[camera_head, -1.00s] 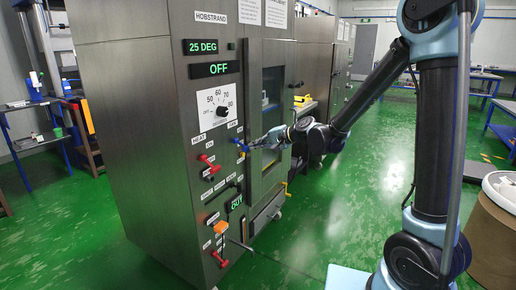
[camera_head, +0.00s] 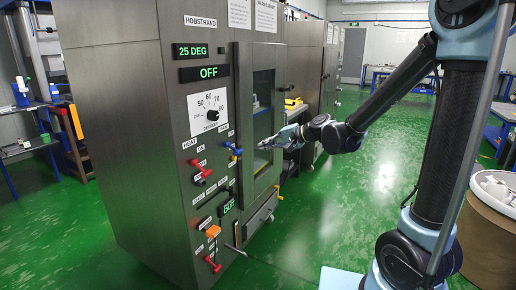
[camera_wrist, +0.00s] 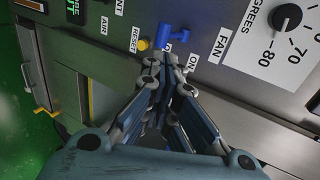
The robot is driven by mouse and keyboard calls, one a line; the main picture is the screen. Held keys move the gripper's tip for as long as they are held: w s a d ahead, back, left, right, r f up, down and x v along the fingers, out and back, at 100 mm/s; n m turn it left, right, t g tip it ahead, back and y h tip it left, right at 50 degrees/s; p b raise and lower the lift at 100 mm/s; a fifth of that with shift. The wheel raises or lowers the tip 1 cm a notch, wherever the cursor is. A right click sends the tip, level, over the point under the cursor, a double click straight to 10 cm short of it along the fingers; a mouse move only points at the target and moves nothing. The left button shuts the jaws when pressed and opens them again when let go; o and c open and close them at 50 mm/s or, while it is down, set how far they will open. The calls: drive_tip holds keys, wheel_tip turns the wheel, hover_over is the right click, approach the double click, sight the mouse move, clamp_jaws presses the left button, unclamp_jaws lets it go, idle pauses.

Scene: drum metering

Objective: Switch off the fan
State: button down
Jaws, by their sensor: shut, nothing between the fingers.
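The fan control is a blue lever (camera_head: 234,149) on the front of the grey cabinet (camera_head: 130,120). In the wrist view the blue lever (camera_wrist: 172,36) stands just beyond my fingertips. A FAN label (camera_wrist: 217,45) and an ON label (camera_wrist: 193,62) lie to its right. Another label beside it is partly covered by the lever. My gripper (camera_head: 264,146) is shut and empty, to the right of the lever and apart from it. Its closed fingers (camera_wrist: 158,78) show in the wrist view, pointing toward the panel.
Red levers (camera_head: 201,168) and (camera_head: 213,264), an orange control (camera_head: 213,231) and a dial (camera_head: 212,115) share the panel. The display (camera_head: 205,73) reads OFF. A yellow RESET button (camera_wrist: 142,45) is close to the blue lever. A drum (camera_head: 490,225) stands at right.

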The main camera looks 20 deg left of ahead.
drive_tip(key=shift+v, duration=2.45)
drive_tip(key=shift+d+f, duration=0.1)
drive_tip(key=s+d+f+h, duration=0.4)
drive_tip(key=s+d, duration=0.2)
drive_tip(key=d, duration=0.8)
drive_tip(key=s+d+f+n+h, duration=0.1)
drive_tip(key=s+d+f+h, duration=0.3)
drive_tip(key=d, duration=1)
drive_tip(key=s+d+f+n+h, duration=0.1)
drive_tip(key=s+d+f+h, duration=0.4)
drive_tip(key=s+d, duration=0.4)
drive_tip(key=d+f, duration=0.1)
drive_tip(key=d, duration=0.4)
drive_tip(key=shift+d, duration=0.25)
drive_tip(key=shift+a+n, duration=0.15)
drive_tip(key=shift+n, duration=0.15)
